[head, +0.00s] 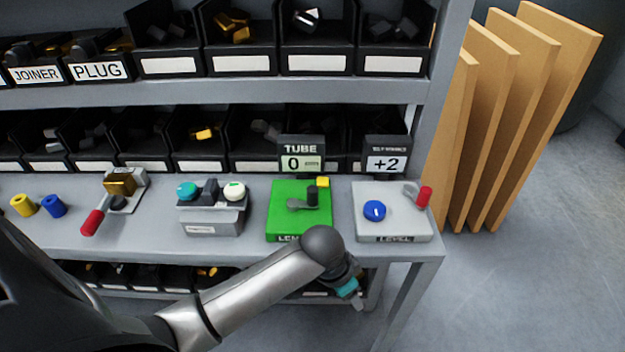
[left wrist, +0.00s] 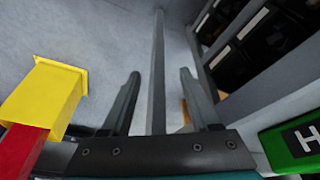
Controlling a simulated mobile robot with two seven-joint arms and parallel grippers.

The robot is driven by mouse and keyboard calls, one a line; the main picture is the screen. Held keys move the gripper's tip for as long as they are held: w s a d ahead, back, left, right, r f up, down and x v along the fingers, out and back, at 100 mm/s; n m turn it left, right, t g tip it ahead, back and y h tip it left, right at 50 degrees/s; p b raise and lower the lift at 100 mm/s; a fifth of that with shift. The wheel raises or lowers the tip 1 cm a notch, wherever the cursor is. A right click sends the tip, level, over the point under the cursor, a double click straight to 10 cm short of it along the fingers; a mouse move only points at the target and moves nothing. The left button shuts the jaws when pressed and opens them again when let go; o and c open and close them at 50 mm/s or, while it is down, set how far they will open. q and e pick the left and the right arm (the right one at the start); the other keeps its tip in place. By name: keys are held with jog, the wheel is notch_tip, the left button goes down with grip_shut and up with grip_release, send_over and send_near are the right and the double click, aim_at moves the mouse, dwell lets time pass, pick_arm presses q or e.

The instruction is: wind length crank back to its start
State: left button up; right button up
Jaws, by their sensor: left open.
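The display (head: 301,155) behind reads TUBE 0. My left gripper (head: 352,290) is in front of and below the bench edge, apart from the crank. In the left wrist view my left gripper (left wrist: 160,75) is open and empty. A corner of the green box (left wrist: 300,145) shows there at right. My right gripper is not in view.
Right of the green box is the grey level box (head: 394,230) with a blue knob (head: 374,211) and red-handled lever (head: 424,197). Left is a button box (head: 212,215). Bins fill the shelves behind. A yellow-and-red piece (left wrist: 45,95) is close to my left gripper's left side.

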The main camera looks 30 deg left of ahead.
pick_arm(q)
notch_tip(320, 180, up, 9)
jog(key=d+m+p, duration=0.1)
jog(key=m+p, duration=0.1)
jog(key=m+g+y, duration=0.1)
jog(key=g+y, duration=0.1)
jog(key=g, duration=0.1)
send_near(312, 188)
notch_tip(312, 188, down, 11)
jog(key=shift+d+f+b, duration=0.1)
jog(key=shift+d+b, duration=0.05)
jog(key=shift+b, duration=1.1)
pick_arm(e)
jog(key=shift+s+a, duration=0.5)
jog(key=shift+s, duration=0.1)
pick_arm(q)
grip_shut()
